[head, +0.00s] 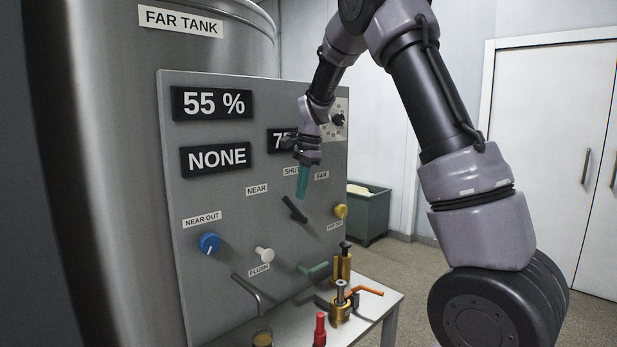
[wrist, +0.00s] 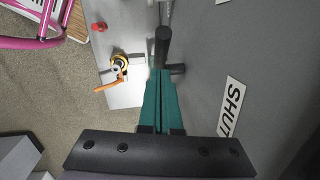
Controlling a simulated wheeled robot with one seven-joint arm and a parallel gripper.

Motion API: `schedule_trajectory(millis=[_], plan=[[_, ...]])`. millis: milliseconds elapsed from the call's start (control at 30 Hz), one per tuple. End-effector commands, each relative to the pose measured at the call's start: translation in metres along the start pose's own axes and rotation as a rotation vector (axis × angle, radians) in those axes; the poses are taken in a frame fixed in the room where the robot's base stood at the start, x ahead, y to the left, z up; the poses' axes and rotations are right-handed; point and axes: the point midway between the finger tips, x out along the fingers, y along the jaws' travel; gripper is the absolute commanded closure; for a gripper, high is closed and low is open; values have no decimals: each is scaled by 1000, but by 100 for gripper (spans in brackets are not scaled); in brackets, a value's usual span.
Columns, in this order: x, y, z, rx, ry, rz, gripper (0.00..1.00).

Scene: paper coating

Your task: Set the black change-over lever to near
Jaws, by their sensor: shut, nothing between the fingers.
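The black change-over lever (head: 294,209) is on the grey panel, below the NEAR label (head: 257,189), the SHUT label (head: 291,170) and the FAR label (head: 321,175). In the head view it slants from upper left to lower right. In the wrist view the lever (wrist: 162,48) is a dark bar just beyond my fingertips. My gripper (head: 302,194) has teal fingers pointing down in front of the panel, just above the lever. The fingers (wrist: 161,76) are together and hold nothing. I cannot tell whether they touch the lever.
The panel (head: 215,275) also carries a blue knob (head: 209,243), a white knob (head: 264,254), a yellow knob (head: 341,211) and a green handle (head: 314,269). Brass valves (head: 342,262) and a red-topped part (head: 320,329) stand at a white table (head: 385,300) below.

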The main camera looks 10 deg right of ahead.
Motion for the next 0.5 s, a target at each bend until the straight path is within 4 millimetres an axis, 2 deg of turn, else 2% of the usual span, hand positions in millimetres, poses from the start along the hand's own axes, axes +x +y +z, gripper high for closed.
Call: schedule_trajectory(millis=[133,500], plan=[[8,0,7,0,1,1,100],[10,0,9,1,1,1,100]])
